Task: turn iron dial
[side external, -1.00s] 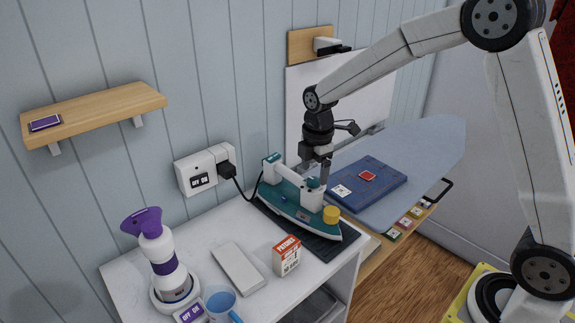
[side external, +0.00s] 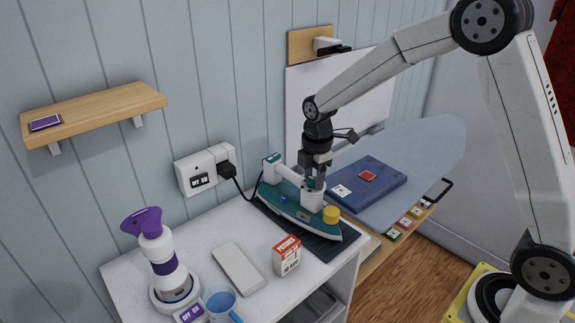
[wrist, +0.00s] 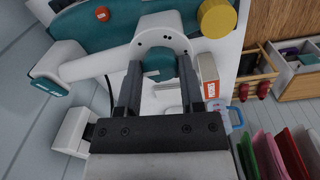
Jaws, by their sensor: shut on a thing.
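The iron (side external: 296,212) has a teal body and a white handle and rests on a dark mat (side external: 335,246) on the white cabinet top. Its teal dial (wrist: 160,63) sits on the white post of the handle, seen in the wrist view. My gripper (side external: 316,184) points down over this post; in the wrist view (wrist: 160,70) its two fingers stand on either side of the dial and are shut on it. The fingers hide part of the dial. A yellow knob (side external: 331,214) is at the right end of the iron, close to my gripper.
An ironing board (side external: 430,150) with a folded blue cloth (side external: 380,188) lies just right of the iron. A wall socket (side external: 203,172) with a plugged cord is behind left. A red-and-white box (side external: 287,256), a grey slab (side external: 239,267) and a mug (side external: 219,304) stand in front.

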